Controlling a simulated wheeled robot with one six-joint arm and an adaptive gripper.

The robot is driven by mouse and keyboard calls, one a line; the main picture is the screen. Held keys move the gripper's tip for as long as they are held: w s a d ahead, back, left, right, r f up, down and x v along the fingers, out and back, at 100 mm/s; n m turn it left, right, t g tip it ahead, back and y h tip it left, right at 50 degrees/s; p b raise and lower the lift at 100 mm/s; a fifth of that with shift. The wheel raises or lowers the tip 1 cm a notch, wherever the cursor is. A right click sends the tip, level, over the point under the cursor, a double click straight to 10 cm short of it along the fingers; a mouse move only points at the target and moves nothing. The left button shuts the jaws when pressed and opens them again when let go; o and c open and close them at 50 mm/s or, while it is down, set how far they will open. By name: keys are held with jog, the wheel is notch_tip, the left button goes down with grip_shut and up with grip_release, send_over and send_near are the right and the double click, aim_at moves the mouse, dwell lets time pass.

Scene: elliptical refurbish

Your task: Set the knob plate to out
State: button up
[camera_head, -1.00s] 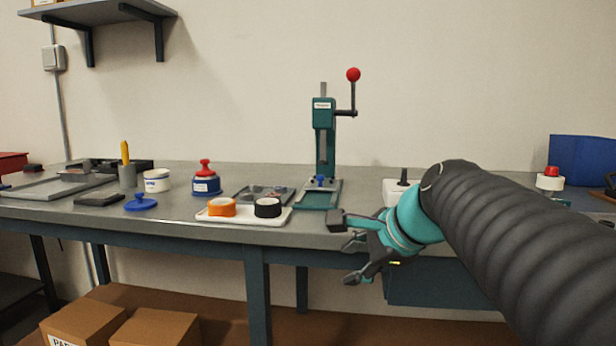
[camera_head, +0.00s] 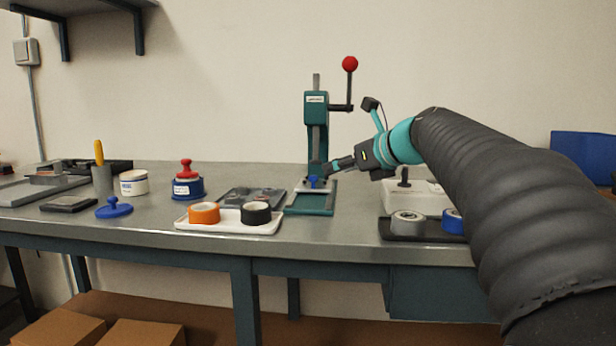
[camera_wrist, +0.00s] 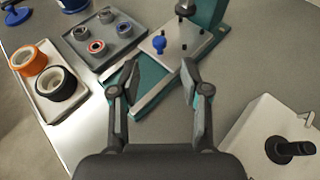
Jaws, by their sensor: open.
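The knob plate (camera_wrist: 178,52) is a pale plate with a blue knob (camera_wrist: 158,43) standing on it. It sits on the teal base of the press, under the ram, and its blue knob shows in the head view (camera_head: 314,182). My gripper (camera_wrist: 161,70) is open and empty, with its two fingers apart and pointing toward the plate. In the head view my gripper (camera_head: 338,165) is just right of the press column, close to the knob. In the wrist view the knob lies beyond the fingertips, roughly in line with the gap between them. No contact shows.
The green press (camera_head: 317,120) has a red-balled lever. Left of it are a grey tray (camera_wrist: 122,50) of small rings and a white tray (camera_head: 185,224) with orange and black rolls. Right are a white box (camera_head: 428,205) with a black lever and a dark tray (camera_head: 391,234) of rolls.

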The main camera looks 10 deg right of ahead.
aim_at(317, 189)
jog(key=x, duration=0.8)
jog(key=shift+w+a+f, duration=0.2)
jog(key=shift+w+f, duration=0.05)
jog(key=shift+w, duration=0.05)
grip_shut()
